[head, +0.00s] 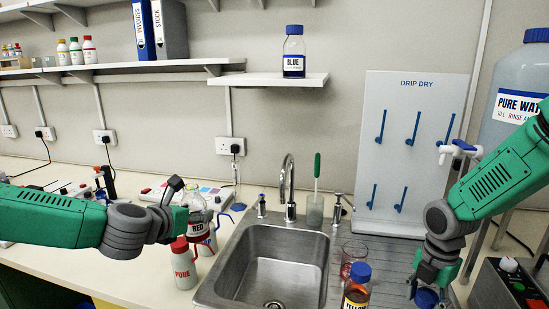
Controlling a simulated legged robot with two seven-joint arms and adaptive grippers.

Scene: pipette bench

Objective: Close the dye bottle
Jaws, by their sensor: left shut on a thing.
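The dye bottle labelled RED (200,228) stands left of the sink, behind a white bottle with a red cap labelled PURE (184,264). My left gripper (191,206) is shut on the RED bottle at its upper part. No cap shows on its clear top, though the fingers partly cover it. My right gripper (428,282) points down at the right of the sink, over the drainboard. A blue cap (427,298) is right below its fingers; whether they grip it is unclear.
The sink (270,262) with its tap (289,185) lies between my arms. A YELLOW bottle (356,296) with a blue cap and a glass (353,256) stand at its right. A capped BLUE bottle (294,54) is on the shelf. A drip-dry board (410,115) stands behind.

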